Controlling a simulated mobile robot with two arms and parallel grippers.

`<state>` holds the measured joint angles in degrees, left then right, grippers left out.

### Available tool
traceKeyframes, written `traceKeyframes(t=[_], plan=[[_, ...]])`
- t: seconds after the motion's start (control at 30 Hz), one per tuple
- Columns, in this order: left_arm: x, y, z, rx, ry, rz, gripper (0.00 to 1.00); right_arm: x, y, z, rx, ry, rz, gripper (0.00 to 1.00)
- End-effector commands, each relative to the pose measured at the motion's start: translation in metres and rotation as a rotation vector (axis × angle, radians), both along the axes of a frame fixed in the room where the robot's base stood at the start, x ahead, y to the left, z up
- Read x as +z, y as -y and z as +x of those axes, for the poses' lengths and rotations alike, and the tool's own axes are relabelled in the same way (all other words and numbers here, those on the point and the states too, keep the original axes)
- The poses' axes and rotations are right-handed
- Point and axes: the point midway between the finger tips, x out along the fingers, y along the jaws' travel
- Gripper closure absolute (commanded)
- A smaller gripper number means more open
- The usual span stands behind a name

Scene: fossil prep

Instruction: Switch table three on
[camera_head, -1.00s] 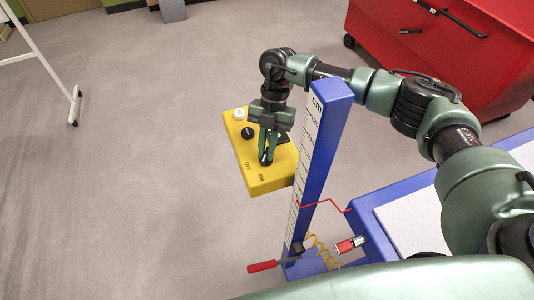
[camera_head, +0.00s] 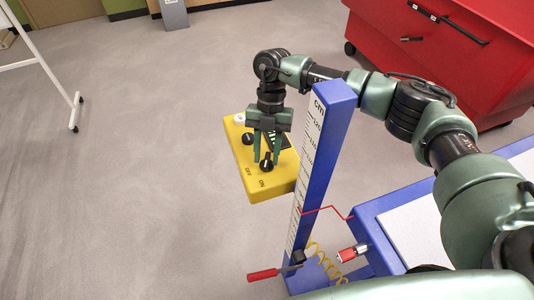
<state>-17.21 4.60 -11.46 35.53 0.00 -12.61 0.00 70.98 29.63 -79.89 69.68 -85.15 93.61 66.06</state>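A yellow control box (camera_head: 272,188) hangs beside the blue post. It carries a white round button (camera_head: 239,119), a black knob (camera_head: 247,138) and a second black knob (camera_head: 266,166) nearer the printed OFF and ON labels. A dark panel with bright green marks (camera_head: 272,143) shows partly behind my fingers. My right gripper (camera_head: 267,162) points down at the box, its fingers apart on either side of the second knob. I cannot tell whether they touch it, or which label the knob points to. My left gripper is out of view.
A blue post with a centimetre scale (camera_head: 318,165) stands just right of the box. A red-handled lever (camera_head: 264,274) and a blue-framed table (camera_head: 376,222) are nearby. A red cabinet (camera_head: 430,60) is at the upper right.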

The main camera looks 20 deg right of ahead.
Motion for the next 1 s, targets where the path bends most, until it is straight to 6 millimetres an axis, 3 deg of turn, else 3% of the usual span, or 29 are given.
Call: traceKeyframes(t=[0.37,0.73,1.0], plan=[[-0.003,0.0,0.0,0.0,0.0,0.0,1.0,0.002,0.001,0.001,-0.002,-0.003,-0.002,0.65],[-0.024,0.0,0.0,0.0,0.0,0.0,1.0,0.054,0.011,0.021,-0.002,0.0,-0.001,0.65],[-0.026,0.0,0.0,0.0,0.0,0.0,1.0,0.071,0.014,0.026,-0.001,-0.003,-0.001,0.65]])
